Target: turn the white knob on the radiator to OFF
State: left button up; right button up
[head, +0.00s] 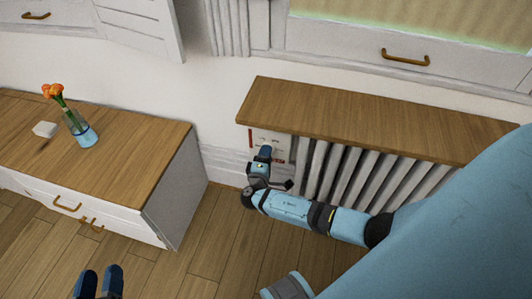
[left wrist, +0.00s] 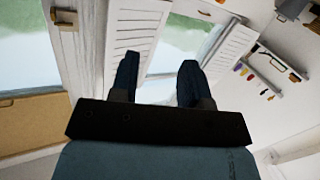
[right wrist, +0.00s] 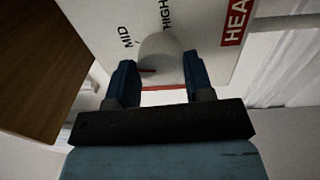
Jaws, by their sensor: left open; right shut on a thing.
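The white knob (right wrist: 158,60) shows in the right wrist view between the two blue fingers of my right gripper (right wrist: 160,82), which is shut on it. The knob sits on a white panel (right wrist: 205,22) printed with MID, HIGH and a red label beginning HEA. The OFF mark is not readable. In the head view my right gripper (head: 264,154) is at the panel (head: 280,138) on the left end of the radiator (head: 345,176) and hides the knob. My left gripper (head: 98,282) is open and empty at the bottom left; its fingers also show in the left wrist view (left wrist: 157,82).
A wooden shelf (head: 370,122) runs above the radiator, close over my right gripper. A low cabinet (head: 130,158) on the left bears a vase with orange flowers (head: 82,130) and a small white object (head: 45,129). Wooden floor (head: 215,235) lies open between.

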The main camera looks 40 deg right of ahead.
pick_arm(q)
jog(key=s+a+f+g+y+p, duration=0.3)
jog(key=a+f+g+p, duration=0.1)
jog(key=p, duration=0.7)
jog(key=shift+a+f+p, duration=0.25)
jog(key=shift+f+p, duration=0.05)
jog(key=shift+f, duration=0.3)
pick_arm(e)
jog(key=n, duration=1.5)
jog(key=n+y, duration=0.1)
jog(key=n, duration=0.7)
jog(key=shift+w+r+n, duration=0.15)
jog(key=shift+r+n, duration=0.1)
jog(key=shift+n, duration=0.05)
pick_arm(q)
jog(key=shift+s+f+g, duration=0.1)
jog(key=shift+f+g, duration=0.05)
jog(key=shift+g, duration=0.15)
pick_arm(e)
jog(key=o, duration=0.9)
pick_arm(q)
jog(key=shift+r, duration=0.3)
